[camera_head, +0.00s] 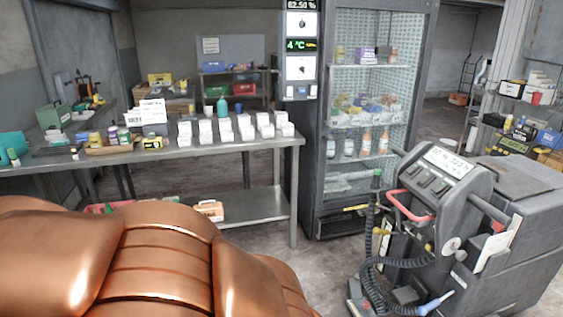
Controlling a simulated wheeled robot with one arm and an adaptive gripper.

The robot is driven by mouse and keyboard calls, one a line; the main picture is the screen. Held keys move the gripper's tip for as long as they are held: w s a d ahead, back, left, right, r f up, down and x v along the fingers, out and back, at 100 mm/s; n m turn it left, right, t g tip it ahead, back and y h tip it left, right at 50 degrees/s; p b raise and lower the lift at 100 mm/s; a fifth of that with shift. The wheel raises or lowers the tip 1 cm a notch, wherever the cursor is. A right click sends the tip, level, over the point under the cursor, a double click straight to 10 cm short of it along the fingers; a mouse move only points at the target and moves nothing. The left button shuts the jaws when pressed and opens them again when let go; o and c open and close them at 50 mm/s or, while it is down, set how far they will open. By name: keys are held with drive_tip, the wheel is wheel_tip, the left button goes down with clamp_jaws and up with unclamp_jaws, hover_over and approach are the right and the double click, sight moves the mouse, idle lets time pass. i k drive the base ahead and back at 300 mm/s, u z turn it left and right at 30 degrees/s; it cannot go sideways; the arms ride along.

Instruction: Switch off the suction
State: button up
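A grey machine (440,190) with a sloped top panel stands on the floor at the right; it looks like the suction unit. Its panel (432,180) carries a white label and several dark switches, too small to tell their position. A red curved handle (408,207) is at the panel's left side. A dark coiled hose (370,265) with a green end (376,178) hangs at its left, and a blue and white nozzle (434,303) is low at its front. My gripper is not in view.
A steel table (200,152) with rows of white boxes stands at the left. A tall glass-door cabinet (372,110) stands behind the machine, its display reading 4 °C. Loaded shelves (520,100) are at the far right. Some grey floor (310,270) is clear left of the machine.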

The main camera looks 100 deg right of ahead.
sight(423, 178)
drive_tip(key=z, duration=4.7)
drive_tip(key=k, duration=0.5)
drive_tip(key=z, duration=0.2)
drive_tip(key=i, duration=0.65)
drive_tip(key=u, duration=0.8)
drive_tip(key=i, duration=0.55)
drive_tip(key=u, duration=0.6)
